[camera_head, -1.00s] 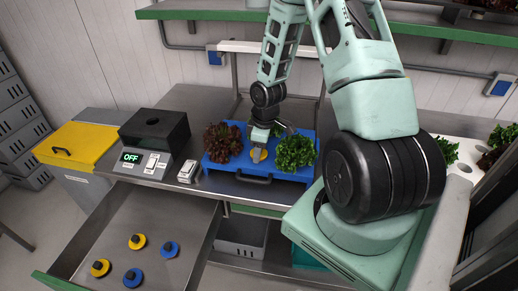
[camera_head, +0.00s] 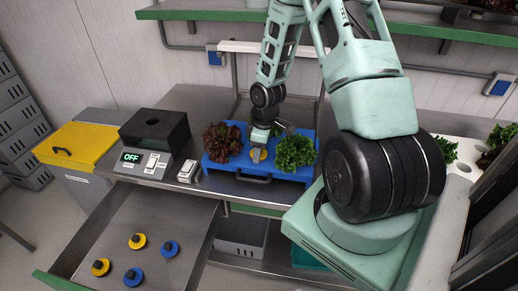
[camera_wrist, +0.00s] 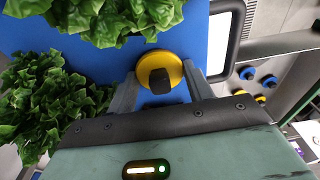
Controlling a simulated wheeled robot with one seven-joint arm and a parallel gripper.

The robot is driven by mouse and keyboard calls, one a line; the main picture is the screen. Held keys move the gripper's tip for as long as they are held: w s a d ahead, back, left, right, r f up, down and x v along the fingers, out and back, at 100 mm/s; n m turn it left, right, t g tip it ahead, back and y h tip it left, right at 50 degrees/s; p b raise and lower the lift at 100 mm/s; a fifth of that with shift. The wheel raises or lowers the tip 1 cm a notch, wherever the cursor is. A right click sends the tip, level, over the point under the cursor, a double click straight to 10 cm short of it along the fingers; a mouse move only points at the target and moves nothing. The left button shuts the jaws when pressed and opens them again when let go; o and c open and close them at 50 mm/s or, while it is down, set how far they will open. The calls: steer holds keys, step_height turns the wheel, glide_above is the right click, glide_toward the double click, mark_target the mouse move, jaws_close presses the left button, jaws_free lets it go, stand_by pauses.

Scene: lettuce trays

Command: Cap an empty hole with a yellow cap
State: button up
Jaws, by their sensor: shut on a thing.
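My gripper (camera_head: 258,146) points down over the front middle of the blue tray (camera_head: 222,168). It is shut on a yellow cap (camera_head: 257,155) with a black knob; this cap also shows between the fingers in the wrist view (camera_wrist: 173,54). The cap is at the tray's top surface; I cannot tell whether it is seated in a hole, as its underside is hidden. Red lettuce (camera_head: 222,140) stands left of the gripper and green lettuce (camera_head: 294,152) stands right of it. Two more yellow caps (camera_head: 137,241) (camera_head: 101,267) lie in the open drawer (camera_head: 185,213).
Two blue caps (camera_head: 169,249) (camera_head: 133,277) lie in the drawer too. A black box on a scale reading OFF (camera_head: 148,160) and a small white-topped device (camera_head: 188,172) stand left of the tray. A yellow-lidded bin (camera_head: 77,146) is at far left. A white lettuce holder (camera_head: 458,166) is at right.

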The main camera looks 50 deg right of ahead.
steer(key=shift+s+f, duration=0.15)
steer(key=shift+f, duration=0.2)
